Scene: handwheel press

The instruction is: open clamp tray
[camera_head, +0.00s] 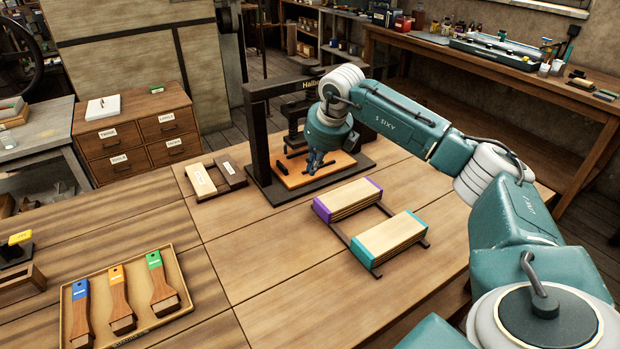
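A dark press frame (256,130) stands at the back middle of the table. An orange-brown board (294,179) lies on its dark base, with small dark fittings on it. My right gripper (317,172) points down over this board, close to its middle; I cannot tell whether it touches. Its fingers are small and dark, and their gap is unclear. My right arm hides part of the press. A shallow tan tray (183,262) at the lower left holds blue-, orange- and green-ended wooden tools (118,298). I cannot tell which tray is the clamp tray. My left gripper is out of view.
A rack with purple- and teal-ended wooden blocks (391,237) stands right of middle. A dark rack with a pale block (200,179) sits left of the press. A small stand with a yellow top (20,238) is at the left edge. The table's middle front is clear.

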